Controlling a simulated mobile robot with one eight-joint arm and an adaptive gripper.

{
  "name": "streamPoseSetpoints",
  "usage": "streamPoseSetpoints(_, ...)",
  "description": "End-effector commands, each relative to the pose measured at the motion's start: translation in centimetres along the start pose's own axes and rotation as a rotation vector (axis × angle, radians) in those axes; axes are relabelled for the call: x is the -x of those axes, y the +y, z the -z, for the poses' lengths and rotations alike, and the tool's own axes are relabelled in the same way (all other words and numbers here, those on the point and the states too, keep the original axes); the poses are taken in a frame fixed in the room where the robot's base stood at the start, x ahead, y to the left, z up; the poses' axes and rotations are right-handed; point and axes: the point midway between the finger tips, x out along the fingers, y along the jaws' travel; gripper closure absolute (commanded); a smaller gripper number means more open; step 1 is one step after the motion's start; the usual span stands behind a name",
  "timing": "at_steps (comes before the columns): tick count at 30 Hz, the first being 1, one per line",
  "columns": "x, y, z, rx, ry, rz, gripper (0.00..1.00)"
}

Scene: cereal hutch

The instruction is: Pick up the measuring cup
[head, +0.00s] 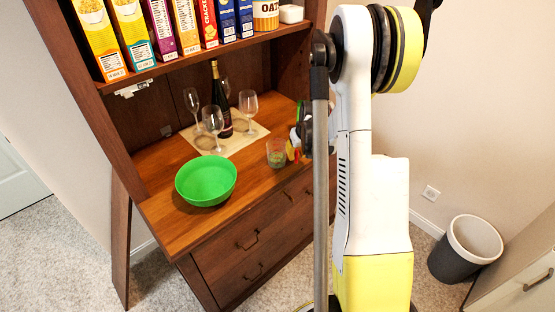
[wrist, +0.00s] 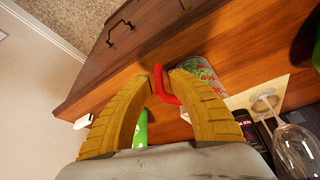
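The measuring cup (head: 276,153) is a clear cup with green and red markings near the right end of the wooden counter. In the wrist view, the cup (wrist: 199,72) has a red handle that lies between my yellow fingertips. My gripper (wrist: 162,78) has its fingertips close together, with the handle filling the narrow gap between them. In the head view, my gripper (head: 293,151) is just right of the cup, partly hidden by my arm. The cup appears to be standing on the counter; its base is hard to see.
A green bowl (head: 206,181) sits at the front left of the counter. Several wine glasses (head: 248,103) and a dark bottle (head: 224,118) stand on a beige mat (head: 236,146) behind. Cereal boxes (head: 133,32) line the shelf above. A bin (head: 466,249) stands on the floor.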

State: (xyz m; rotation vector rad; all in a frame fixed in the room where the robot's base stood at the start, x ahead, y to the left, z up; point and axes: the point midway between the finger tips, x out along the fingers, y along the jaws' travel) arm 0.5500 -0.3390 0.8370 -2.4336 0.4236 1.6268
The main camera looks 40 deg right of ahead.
Motion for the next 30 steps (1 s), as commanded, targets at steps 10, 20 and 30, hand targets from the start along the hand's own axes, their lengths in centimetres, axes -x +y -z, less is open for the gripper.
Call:
streamPoseSetpoints(10, -3.9, 0.2, -0.3, 0.0, 0.0, 0.0, 0.78)
streamPoseSetpoints(20, -3.8, 0.2, -0.3, 0.0, 0.0, 0.0, 1.0)
streamPoseSetpoints(30, -3.8, 0.2, -0.3, 0.0, 0.0, 0.0, 1.0)
